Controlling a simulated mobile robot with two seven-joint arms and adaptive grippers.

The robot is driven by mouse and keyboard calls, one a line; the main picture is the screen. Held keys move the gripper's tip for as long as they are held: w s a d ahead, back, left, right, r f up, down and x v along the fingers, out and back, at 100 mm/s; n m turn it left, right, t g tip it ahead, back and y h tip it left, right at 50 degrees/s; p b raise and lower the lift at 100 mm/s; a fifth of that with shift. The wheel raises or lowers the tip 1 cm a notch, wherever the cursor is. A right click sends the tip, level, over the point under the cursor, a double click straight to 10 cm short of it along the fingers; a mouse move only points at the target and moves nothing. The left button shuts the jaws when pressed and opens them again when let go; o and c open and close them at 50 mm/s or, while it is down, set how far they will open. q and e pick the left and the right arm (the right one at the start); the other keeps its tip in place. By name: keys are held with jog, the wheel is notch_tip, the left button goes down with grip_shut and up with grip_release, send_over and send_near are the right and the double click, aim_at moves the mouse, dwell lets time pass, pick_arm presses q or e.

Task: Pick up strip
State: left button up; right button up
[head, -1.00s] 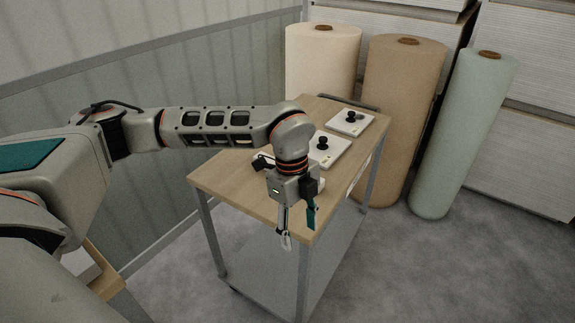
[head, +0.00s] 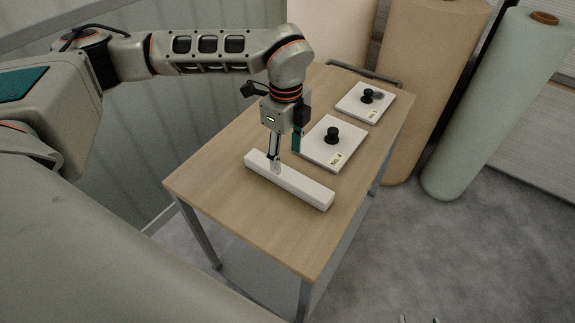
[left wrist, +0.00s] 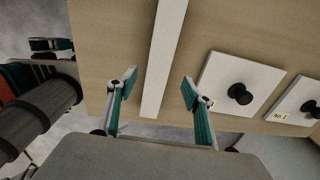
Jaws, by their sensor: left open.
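The strip is a long white bar (head: 305,188) lying flat across the wooden table, running from upper left to lower right in the head view. In the left wrist view the strip (left wrist: 165,45) runs down between my two fingers. My left gripper (head: 286,156) points down at the strip's far-left part, and one finger overlaps the strip in the picture. In the left wrist view my left gripper (left wrist: 159,83) is open, with one finger on each side of the strip and a gap visible on both sides. Whether the fingertips reach down to its height is unclear.
Two white plates with black knobs stand on the table (head: 225,185): a nearer plate (head: 318,152) close to the strip and a farther plate (head: 350,106). Tall rolls, tan (head: 415,90) and green (head: 490,110), stand behind. The table's front part is bare.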

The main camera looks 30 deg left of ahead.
aim_at(287, 174)
pick_arm(q)
jog(key=f, duration=0.3)
jog(key=shift+s+d+f, duration=0.1)
jog(key=shift+s+f, duration=0.05)
jog(key=shift+s, duration=0.05)
jog(key=shift+d+f, duration=0.1)
jog(key=shift+f, duration=2.05)
jog(key=shift+w, duration=0.1)
jog(key=c, duration=1.4)
